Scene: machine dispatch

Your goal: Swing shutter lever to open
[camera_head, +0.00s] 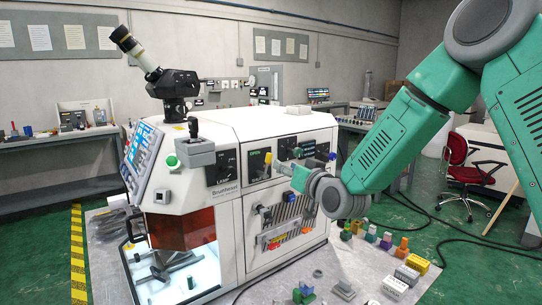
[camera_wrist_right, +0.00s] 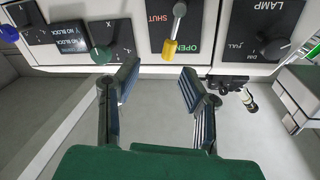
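The shutter lever (camera_wrist_right: 170,48) has a grey rod and a yellow tip and sits on a dark panel marked SHUT and OPEN. In the right wrist view its tip hangs low, just left of the OPEN lettering and below SHUT. In the head view its yellow tip (camera_head: 268,158) shows on the white machine's front. My right gripper (camera_wrist_right: 158,84) is open and empty, its two fingers apart below the lever tip in the wrist view and not touching it. In the head view the right gripper (camera_head: 284,170) is close in front of the panel. My left gripper is not in view.
Beside the shutter panel in the wrist view are a LAMP knob (camera_wrist_right: 272,48) and a green-knobbed dial (camera_wrist_right: 101,54). A small black fitting with a pale tip (camera_wrist_right: 248,100) sticks out right of my fingers. The white machine (camera_head: 270,125) fills the middle of the head view.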

